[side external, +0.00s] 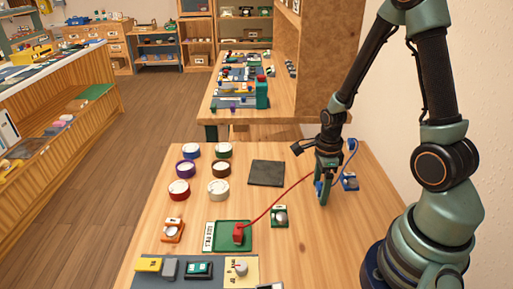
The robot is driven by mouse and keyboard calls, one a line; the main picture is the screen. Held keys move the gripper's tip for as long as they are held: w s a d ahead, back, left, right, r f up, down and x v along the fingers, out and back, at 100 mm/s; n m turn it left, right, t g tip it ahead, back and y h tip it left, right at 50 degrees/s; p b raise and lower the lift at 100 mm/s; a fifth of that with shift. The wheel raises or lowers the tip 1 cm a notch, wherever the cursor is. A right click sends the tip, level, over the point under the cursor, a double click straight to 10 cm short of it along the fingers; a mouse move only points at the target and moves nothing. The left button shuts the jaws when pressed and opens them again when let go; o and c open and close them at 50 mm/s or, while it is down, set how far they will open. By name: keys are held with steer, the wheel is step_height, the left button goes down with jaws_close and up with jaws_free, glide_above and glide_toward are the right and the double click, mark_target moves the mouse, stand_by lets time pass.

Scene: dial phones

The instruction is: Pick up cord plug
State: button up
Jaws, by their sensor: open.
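A red block with a cord (238,233), likely the cord plug, sits on the green labelled tray (220,248). Its red cord (275,202) runs up and right to my gripper, where its far end is hidden. My gripper (322,198) points down above or at the table, right of the tray and well apart from the red block. Its jaws are open. Something blue shows beside the fingers; I cannot tell whether it is part of the gripper. A blue cord (353,150) loops behind the gripper near a small blue dial phone (350,182).
A green dial phone (279,216) stands between tray and gripper. An orange dial phone (173,231) is left. Several coloured round pots (218,189) and a dark mat (267,173) lie farther back. A grey mat (210,269) with small parts is in front. Open wood lies around the gripper.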

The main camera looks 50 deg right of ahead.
jaws_close()
steer(key=shift+r, duration=0.1)
